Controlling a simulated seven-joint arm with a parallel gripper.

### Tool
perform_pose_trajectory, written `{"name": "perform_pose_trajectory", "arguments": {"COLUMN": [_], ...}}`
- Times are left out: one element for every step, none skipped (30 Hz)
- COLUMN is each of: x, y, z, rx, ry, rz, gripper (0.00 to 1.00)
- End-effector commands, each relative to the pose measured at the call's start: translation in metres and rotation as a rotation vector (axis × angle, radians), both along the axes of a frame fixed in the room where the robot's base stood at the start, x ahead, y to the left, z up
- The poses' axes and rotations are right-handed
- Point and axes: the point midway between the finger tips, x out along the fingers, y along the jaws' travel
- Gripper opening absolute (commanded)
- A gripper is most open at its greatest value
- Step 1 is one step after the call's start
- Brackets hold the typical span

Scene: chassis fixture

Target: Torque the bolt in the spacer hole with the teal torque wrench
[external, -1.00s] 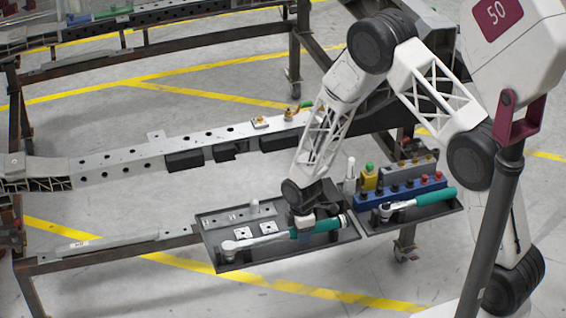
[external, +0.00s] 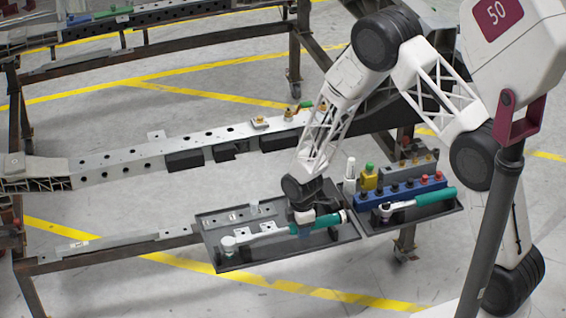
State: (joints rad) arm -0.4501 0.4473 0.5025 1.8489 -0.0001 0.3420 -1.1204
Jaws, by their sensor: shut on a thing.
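The teal-handled torque wrench (external: 265,235) is at the left tray, its silver head (external: 228,242) to the left and its handle to the right. My gripper (external: 304,226) points down and is shut on the teal handle; the fingertips are partly hidden. The wrench seems just above the tray floor. On the grey chassis beam, a brass-coloured bolt (external: 260,120) sits on a small plate that looks like a spacer. Other brass-coloured fittings (external: 289,112) stand farther right on the beam, partly beside my arm. Which bolt is in the spacer hole is too small to tell surely.
The dark left tray (external: 222,264) also holds small square plates (external: 241,234). The beam stands behind the trays, with clear floor between.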

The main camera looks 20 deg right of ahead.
Motion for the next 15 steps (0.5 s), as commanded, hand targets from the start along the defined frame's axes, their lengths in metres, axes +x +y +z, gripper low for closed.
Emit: {"name": "perform_pose_trajectory", "arguments": {"x": [0.001, 0.001, 0.001, 0.001, 0.001, 0.001, 0.001, 0.001, 0.001, 0.001, 0.001, 0.001, 0.001, 0.001, 0.001], "y": [0.0, 0.0, 0.0, 0.0, 0.0, 0.0, 0.0, 0.0, 0.0, 0.0, 0.0, 0.0, 0.0, 0.0, 0.0], "z": [0.004, 0.005, 0.007, 0.008, 0.01, 0.012, 0.014, 0.015, 0.017, 0.019, 0.02, 0.022, 0.023, 0.025, 0.027], "rx": [0.001, 0.001, 0.001, 0.001, 0.001, 0.001, 0.001, 0.001, 0.001, 0.001, 0.001, 0.001, 0.001, 0.001, 0.001], "ry": [-0.002, -0.001, -0.001, -0.001, -0.001, -0.001, -0.001, -0.001, -0.002, -0.002, -0.002, -0.002, -0.002, -0.002, -0.002], "rz": [0.0, 0.0, 0.0, 0.0, 0.0, 0.0, 0.0, 0.0, 0.0, 0.0, 0.0, 0.0, 0.0, 0.0, 0.0], "gripper": [0.0, 0.0, 0.0, 0.0, 0.0, 0.0, 0.0, 0.0, 0.0, 0.0, 0.0, 0.0, 0.0, 0.0, 0.0]}}
